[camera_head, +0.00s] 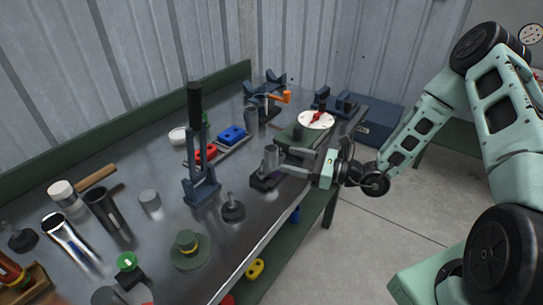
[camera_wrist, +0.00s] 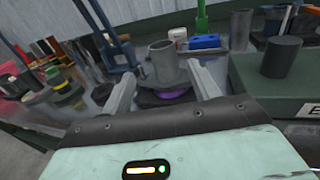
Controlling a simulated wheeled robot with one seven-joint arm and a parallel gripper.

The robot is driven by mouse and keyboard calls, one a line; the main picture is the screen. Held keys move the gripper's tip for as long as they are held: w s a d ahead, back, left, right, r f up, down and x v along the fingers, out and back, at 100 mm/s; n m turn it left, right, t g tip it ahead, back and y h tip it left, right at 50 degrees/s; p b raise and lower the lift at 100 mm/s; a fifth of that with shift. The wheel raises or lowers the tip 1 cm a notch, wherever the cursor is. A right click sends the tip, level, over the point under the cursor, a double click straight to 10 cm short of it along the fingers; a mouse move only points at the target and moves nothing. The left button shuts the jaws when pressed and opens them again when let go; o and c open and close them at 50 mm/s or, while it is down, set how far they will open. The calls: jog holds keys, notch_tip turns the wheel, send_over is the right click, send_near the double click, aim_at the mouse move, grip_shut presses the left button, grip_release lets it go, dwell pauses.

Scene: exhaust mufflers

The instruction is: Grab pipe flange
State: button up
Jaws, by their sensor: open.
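The pipe flange (camera_wrist: 162,58) is a grey upright tube on a wider base. In the wrist view it stands between and just beyond my two fingertips. A purple patch shows under its base. In the head view the pipe flange (camera_head: 271,158) stands near the table's right front edge, on or beside a dark block. My gripper (camera_head: 284,161) comes at it from the right, low over the table. The fingers are apart and hold nothing. I cannot tell whether a finger touches the tube.
A dark clamp stand (camera_head: 199,150) rises left of the flange. A white disc with a red part (camera_head: 316,119) and a green block (camera_head: 300,139) lie behind my gripper. Blue and red pieces (camera_head: 231,134) lie farther back. Several tools and cylinders crowd the table's left side.

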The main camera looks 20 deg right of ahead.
aim_at(273, 153)
jog(key=shift+w+a, duration=0.45)
jog(key=shift+a, duration=0.1)
jog(key=x, duration=0.1)
jog(key=p+x, duration=0.2)
jog(key=x, duration=0.1)
jog(key=shift+w+d+r, duration=0.1)
jog(key=shift+w+r, duration=0.15)
jog(key=shift+r, duration=0.1)
jog(key=shift+w+a+f, duration=0.1)
jog(key=shift+w+a, duration=0.25)
jog(key=shift+w, duration=0.05)
jog(key=c, duration=1.2)
